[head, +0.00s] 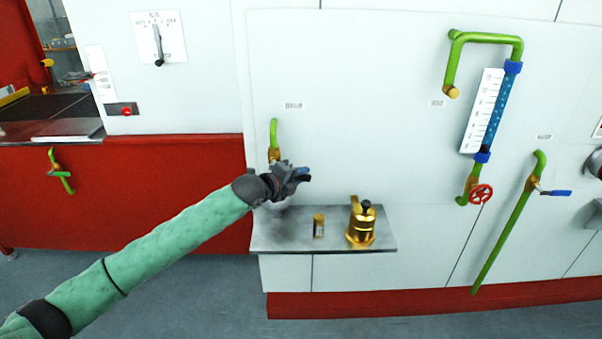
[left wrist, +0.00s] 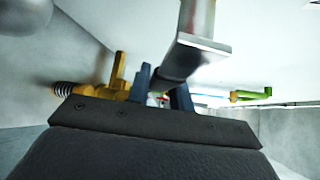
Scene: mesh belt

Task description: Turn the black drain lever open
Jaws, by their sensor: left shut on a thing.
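My left gripper (head: 300,174) reaches from the left to the brass valve (head: 274,155) below a short green pipe on the white panel. It covers the lower part of that valve in the head view. In the left wrist view, the gripper's dark fingers (left wrist: 162,84) are shut on a dark, rounded bar, which looks like the black drain lever (left wrist: 172,74). The brass valve body (left wrist: 112,88) shows to the left of the fingers. The lever's far end is hard to make out. My right gripper is not in view.
A metal shelf (head: 290,240) below the valve holds a small brass cylinder (head: 318,226) and a brass pot (head: 360,228) with a black knob. In the left wrist view a silver bar with a square end (left wrist: 203,47) is close above the fingers. Green pipes and a red handwheel (head: 481,194) are further right.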

